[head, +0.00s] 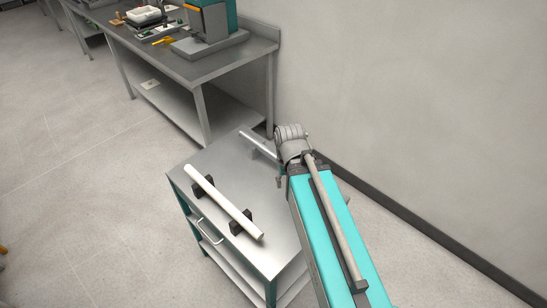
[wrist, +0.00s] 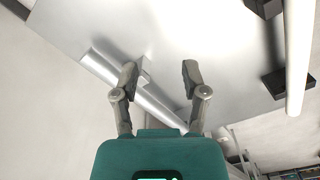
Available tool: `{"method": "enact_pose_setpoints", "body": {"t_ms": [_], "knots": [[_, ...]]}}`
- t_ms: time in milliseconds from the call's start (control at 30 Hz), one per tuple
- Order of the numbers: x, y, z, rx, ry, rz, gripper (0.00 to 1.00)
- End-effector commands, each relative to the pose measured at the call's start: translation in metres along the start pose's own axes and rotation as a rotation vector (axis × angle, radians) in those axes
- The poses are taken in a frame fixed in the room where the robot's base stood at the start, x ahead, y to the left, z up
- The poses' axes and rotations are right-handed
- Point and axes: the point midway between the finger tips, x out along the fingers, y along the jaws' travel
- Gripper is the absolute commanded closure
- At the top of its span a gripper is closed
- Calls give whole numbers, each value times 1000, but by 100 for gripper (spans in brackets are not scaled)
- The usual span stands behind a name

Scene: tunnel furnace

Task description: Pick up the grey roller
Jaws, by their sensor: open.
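The grey roller (head: 256,143) lies at the far end of the cart's steel top in the head view, its right end hidden behind my arm. In the wrist view the grey roller (wrist: 158,106) runs slantwise from upper left to lower right, partly covered by the left finger. My gripper (wrist: 159,66) is open and empty, its two fingers spread apart over the cart top. The roller shows between the lower parts of the fingers, not between the tips. I cannot tell the height of the fingers above it.
A white roller (head: 225,203) rests on two black supports (head: 241,221) nearer on the cart (head: 208,165); it also shows at the right in the wrist view (wrist: 298,60). A bench (head: 197,70) with equipment stands behind. A wall (head: 420,90) is close on the right.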

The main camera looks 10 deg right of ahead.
Motion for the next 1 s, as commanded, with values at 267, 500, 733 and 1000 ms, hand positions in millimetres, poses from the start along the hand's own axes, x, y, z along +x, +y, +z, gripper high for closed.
{"method": "enact_pose_setpoints", "body": {"t_ms": [267, 500, 733, 1000], "knots": [[-4, 0, -11, -25, 0, 0, 15], [-17, 5, -56, -138, 0, 0, 15], [-34, 4, -119, -324, 0, -1, 15], [-50, 3, -178, -516, 1, -1, 15]]}}
